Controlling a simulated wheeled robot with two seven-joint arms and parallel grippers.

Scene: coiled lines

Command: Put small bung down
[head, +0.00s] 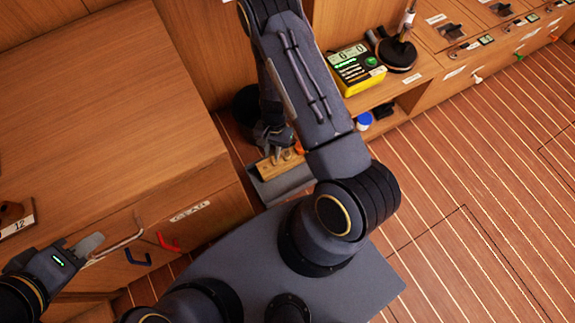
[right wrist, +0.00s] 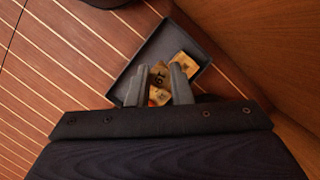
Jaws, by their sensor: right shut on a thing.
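The small bung (right wrist: 157,96) is a pale wooden piece between the fingers of my right gripper (right wrist: 159,92), which is shut on it. In the right wrist view it is over the grey tray (right wrist: 150,52); I cannot tell whether it touches the tray floor. Other pale wood with dark marks lies right by it, partly hidden by the fingers. In the head view my right gripper (head: 281,146) is at the far side of the tray (head: 285,186), partly hidden by my arm. My left gripper (head: 90,244) is at the lower left, near a pale handle; its jaw opening is unclear.
Another wooden block (right wrist: 183,65) lies in the tray. A yellow meter (head: 357,68) and a black round stand (head: 397,55) are on the shelf, with a blue-and-white jar (head: 364,121) below. The floor at right is clear.

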